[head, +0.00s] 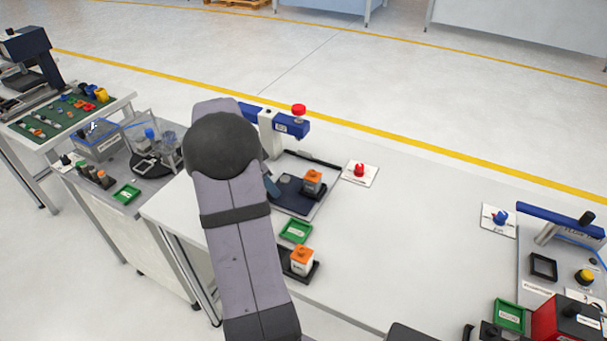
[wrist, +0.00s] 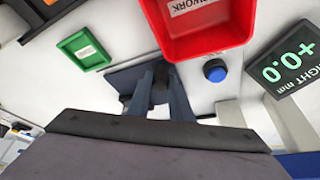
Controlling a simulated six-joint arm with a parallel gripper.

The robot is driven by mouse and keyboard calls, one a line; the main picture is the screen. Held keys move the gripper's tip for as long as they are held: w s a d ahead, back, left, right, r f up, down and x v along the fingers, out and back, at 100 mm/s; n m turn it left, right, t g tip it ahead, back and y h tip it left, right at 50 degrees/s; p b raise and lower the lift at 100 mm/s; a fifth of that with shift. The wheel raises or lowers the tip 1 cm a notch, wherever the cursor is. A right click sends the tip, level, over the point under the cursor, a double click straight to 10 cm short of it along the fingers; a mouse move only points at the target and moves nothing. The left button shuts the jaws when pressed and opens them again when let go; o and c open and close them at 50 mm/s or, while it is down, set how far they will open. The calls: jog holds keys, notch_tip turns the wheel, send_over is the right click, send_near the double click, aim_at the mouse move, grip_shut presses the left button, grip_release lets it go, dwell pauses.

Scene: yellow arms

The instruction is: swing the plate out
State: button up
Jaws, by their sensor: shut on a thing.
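A dark blue plate (head: 289,199) lies at the foot of a blue-and-white stand (head: 290,126) with a red knob on top. An orange-topped block (head: 313,182) rests at the plate's right side. My gripper (wrist: 160,82) is shut on a small dark part, seemingly the plate's knob or handle, between its two fingers in the wrist view. A dark flat surface, likely the plate (wrist: 122,80), shows beside the fingers there. In the head view my arm hides most of the gripper and the plate's left edge.
A green tray (head: 296,231) and another orange-topped block (head: 302,261) in a black holder are nearer. A red button (head: 359,170) is to the right. The wrist view shows a red bin (wrist: 208,50), a blue button (wrist: 215,70) and a height display (wrist: 288,62). The bench's middle right is clear.

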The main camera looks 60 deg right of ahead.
jog(key=shift+w+r, duration=0.1)
jog(key=shift+w, duration=0.15)
jog(key=o, duration=0.6)
jog(key=shift+c, duration=0.2)
jog(key=shift+r, duration=0.15)
jog(key=shift+s+r+p, duration=0.1)
jog(key=shift+r+p, duration=2.3)
jog(key=shift+r, duration=1.2)
